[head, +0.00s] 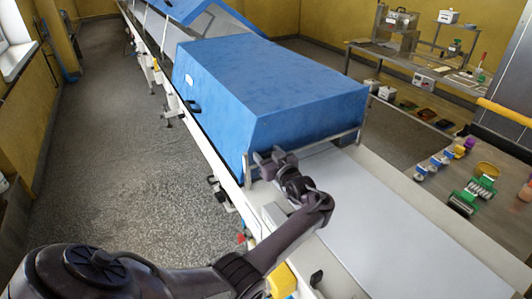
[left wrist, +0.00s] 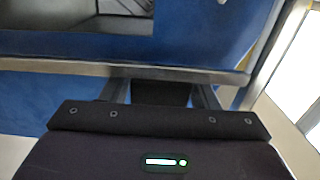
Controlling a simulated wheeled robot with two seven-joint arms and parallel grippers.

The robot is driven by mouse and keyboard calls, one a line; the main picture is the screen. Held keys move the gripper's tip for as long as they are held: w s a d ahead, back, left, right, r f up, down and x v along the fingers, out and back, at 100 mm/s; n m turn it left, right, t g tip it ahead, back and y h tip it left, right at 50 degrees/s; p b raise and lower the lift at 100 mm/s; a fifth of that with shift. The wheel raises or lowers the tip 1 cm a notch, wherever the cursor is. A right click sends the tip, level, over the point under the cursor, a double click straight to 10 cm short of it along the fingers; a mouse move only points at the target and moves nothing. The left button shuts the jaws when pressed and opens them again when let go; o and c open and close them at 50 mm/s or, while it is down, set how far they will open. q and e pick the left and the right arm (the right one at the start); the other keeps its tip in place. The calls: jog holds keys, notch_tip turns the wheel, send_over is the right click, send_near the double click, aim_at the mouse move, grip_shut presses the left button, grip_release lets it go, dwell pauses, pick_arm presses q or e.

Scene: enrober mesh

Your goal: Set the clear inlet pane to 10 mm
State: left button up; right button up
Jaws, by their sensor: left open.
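The clear inlet pane (head: 345,139) is at the near end of the blue hood, above the pale belt (head: 365,210). It is hard to make out against the blue; its gap to the belt cannot be read. In the left wrist view a grey strip (left wrist: 225,76), seemingly the pane's edge, crosses in front of the blue. My left gripper (head: 268,158) is at the left part of the pane, fingers pointing at it. It is open; in the left wrist view the fingers (left wrist: 160,88) are apart, with a dark block between them. Contact cannot be told. My right gripper is out of view.
The blue hood (head: 265,85) covers the line behind the pane. A side table (head: 440,200) at right holds green rollers (head: 474,190) and small blue parts (head: 437,162). A steel bench (head: 425,70) stands behind. The floor at left (head: 120,150) is clear.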

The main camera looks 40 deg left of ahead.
pick_arm(q)
jog(key=b+v, duration=0.2)
jog(key=v, duration=0.5)
jog(key=shift+d, duration=0.3)
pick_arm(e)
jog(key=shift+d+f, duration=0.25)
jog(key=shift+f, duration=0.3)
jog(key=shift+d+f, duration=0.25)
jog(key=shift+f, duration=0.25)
pick_arm(q)
jog(key=shift+s, duration=0.1)
